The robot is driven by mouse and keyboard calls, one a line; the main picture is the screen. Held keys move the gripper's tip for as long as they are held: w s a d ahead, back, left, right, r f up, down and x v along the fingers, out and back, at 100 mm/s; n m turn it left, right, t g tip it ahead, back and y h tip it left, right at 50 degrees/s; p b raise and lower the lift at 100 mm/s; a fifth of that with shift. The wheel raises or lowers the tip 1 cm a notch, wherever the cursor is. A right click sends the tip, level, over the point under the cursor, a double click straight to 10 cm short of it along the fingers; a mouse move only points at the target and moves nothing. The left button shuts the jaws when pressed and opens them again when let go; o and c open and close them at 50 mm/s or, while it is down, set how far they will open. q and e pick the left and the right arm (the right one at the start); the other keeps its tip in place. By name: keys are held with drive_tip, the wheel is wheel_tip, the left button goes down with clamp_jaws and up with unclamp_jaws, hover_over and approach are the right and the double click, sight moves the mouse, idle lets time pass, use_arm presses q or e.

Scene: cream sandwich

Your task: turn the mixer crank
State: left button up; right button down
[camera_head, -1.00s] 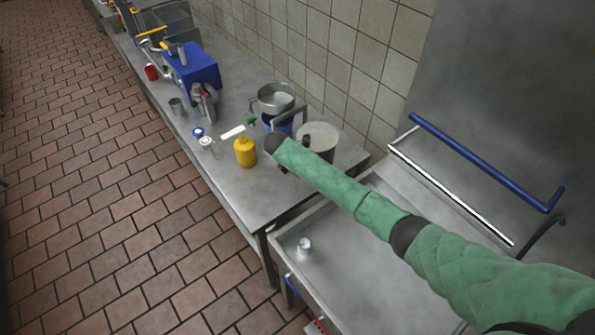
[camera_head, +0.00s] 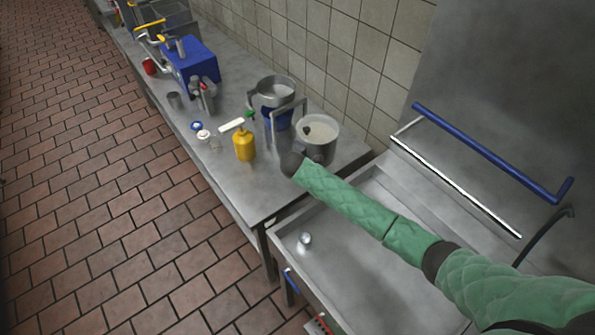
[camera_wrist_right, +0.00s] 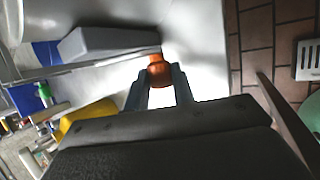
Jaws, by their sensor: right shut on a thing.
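The mixer (camera_head: 277,115) appears to be the blue and metal machine with a round steel bowl on top, standing on the counter by the tiled wall. In the right wrist view, an orange handle (camera_wrist_right: 158,72) sits at the end of a grey bar (camera_wrist_right: 105,42), which looks like the crank. My right gripper (camera_wrist_right: 161,86) is shut on this orange handle, with a grey finger on each side. In the head view its fingers are hidden behind my dark wrist, in front of the large steel pot (camera_head: 318,138). My left gripper is in neither current view.
A yellow bottle (camera_head: 244,144) stands close left of my right wrist. A steel sink basin (camera_head: 345,262) lies under my right arm. Blue and steel rails are at the right.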

use_arm(q)
drive_tip(key=shift+f, duration=0.1)
use_arm(e)
drive_tip(key=shift+a, duration=0.1)
drive_tip(key=c, duration=1.2)
unclamp_jaws()
drive_tip(key=shift+o, duration=0.2)
drive_tip(key=shift+s+r+b, duration=0.4)
drive_tip(key=shift+r+b, duration=0.05)
drive_tip(key=shift+b, duration=0.05)
use_arm(q)
drive_tip(key=w+d+b, duration=0.1)
drive_tip(key=w+b, duration=0.1)
drive_tip(key=w, duration=0.5)
drive_tip(key=shift+w+d+t, duration=0.25)
drive_tip(key=shift+t, duration=0.05)
use_arm(e)
drive_tip(key=v, duration=0.6)
drive_tip(key=shift+r, duration=0.25)
use_arm(q)
drive_tip(key=shift+f, duration=0.1)
use_arm(e)
drive_tip(key=shift+s, duration=0.15)
drive_tip(key=shift+c, duration=0.2)
